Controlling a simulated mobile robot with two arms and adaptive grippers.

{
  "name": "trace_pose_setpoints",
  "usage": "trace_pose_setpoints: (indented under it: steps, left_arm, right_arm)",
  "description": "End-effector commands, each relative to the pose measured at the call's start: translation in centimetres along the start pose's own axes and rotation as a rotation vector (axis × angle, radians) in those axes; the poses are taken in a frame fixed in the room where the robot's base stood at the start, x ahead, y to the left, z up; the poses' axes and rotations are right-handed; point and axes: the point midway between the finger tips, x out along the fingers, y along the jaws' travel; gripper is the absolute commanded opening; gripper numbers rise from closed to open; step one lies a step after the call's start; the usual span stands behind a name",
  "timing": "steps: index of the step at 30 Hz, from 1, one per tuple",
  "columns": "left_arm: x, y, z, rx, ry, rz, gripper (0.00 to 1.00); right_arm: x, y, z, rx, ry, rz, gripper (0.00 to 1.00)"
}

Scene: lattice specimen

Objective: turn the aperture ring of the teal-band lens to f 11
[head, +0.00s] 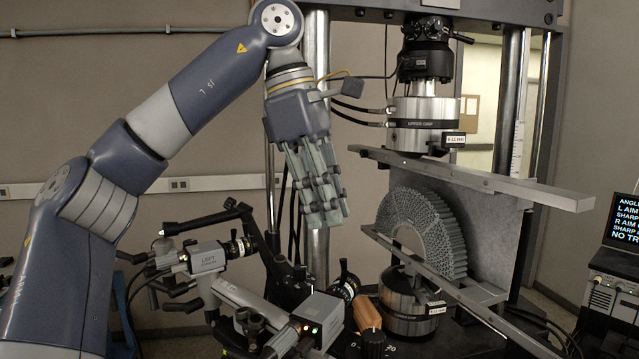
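Two small cameras stand at the lower middle of the head view. The left one (205,257) is marked LEFT and has a dark lens (238,248) pointing right. The other camera (318,318), nearer to me, has a dark lens (345,287) at its upper right end. I cannot make out a teal band or ring markings on either lens. My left gripper (323,215) hangs fingers down above and between the two lenses, apart from both, with nothing visible in it. Its fingers overlap in this view, so its opening is unclear. My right gripper is not in view.
A test frame holds a grey arched lattice specimen (424,222) between an upper grip (420,122) and lower grip (405,303). A long metal bar (480,180) crosses in front. An orange-brown block (366,313) and black knob (373,343) sit near the nearer lens. A text screen (622,220) stands right.

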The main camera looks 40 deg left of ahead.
Motion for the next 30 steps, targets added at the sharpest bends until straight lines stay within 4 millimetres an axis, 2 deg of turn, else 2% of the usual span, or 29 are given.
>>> trace_pose_setpoints:
  steps: [3,10,30]
  left_arm:
    - [-1.2,0.0,0.1,0.002,0.002,-0.001,0.16]
    - [-2.5,0.0,0.1,0.000,0.001,0.000,0.16]
    - [-2.8,0.0,0.0,0.000,0.001,-0.001,0.16]
  right_arm:
    - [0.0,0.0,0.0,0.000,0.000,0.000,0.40]
    - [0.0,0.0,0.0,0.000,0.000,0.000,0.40]
    - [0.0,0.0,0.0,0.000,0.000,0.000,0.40]
